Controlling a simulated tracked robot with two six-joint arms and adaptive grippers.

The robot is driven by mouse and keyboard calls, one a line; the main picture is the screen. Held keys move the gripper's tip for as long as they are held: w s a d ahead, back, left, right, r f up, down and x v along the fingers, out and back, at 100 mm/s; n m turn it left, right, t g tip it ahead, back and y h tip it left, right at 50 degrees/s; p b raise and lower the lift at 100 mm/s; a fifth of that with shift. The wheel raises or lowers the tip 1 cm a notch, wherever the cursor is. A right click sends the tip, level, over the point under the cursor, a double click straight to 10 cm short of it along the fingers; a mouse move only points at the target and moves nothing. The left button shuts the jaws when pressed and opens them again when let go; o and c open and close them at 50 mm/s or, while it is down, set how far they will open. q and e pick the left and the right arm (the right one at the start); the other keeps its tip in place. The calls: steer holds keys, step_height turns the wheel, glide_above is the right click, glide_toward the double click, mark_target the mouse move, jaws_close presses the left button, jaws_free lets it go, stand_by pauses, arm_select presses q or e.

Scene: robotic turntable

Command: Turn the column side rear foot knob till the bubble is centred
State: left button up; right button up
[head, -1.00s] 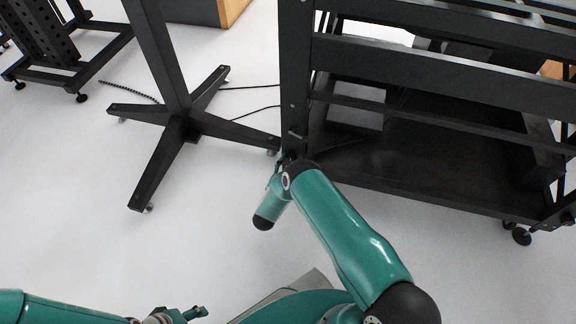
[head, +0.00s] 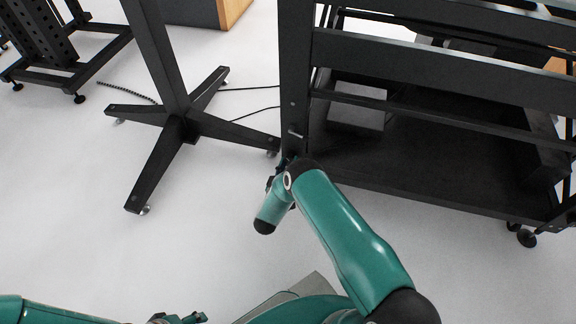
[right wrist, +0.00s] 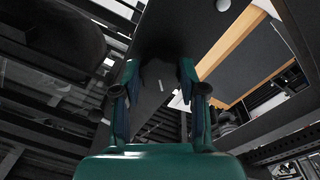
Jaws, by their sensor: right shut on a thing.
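The black frame (head: 296,90) stands at the right, and its near left corner post comes down beside the black column stand (head: 175,125). My right gripper (head: 284,165) is low at the foot of this post, mostly hidden behind my own wrist. In the right wrist view its two fingers (right wrist: 162,75) point up on either side of the dark underside of the post. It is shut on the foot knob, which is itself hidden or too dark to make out. My left gripper (head: 185,317) shows only in part at the bottom edge. No bubble level is in view.
The frame's lower shelf (head: 430,165) lies just right of my right wrist. The column stand's crossed feet (head: 155,165) and thin cables (head: 245,90) lie to the left. A caster (head: 525,237) shows at far right. The pale floor in front is clear.

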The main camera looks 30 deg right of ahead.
steer(key=shift+s+f+n, duration=0.15)
steer(key=shift+f+n, duration=0.15)
steer(key=shift+n, duration=0.4)
steer(key=o, duration=1.1)
steer(key=shift+f, duration=0.1)
steer(key=shift+c, duration=0.2)
steer(key=shift+o, duration=0.4)
steer(key=shift+r, duration=0.2)
steer(key=v, duration=1.2)
steer(key=shift+d, duration=0.1)
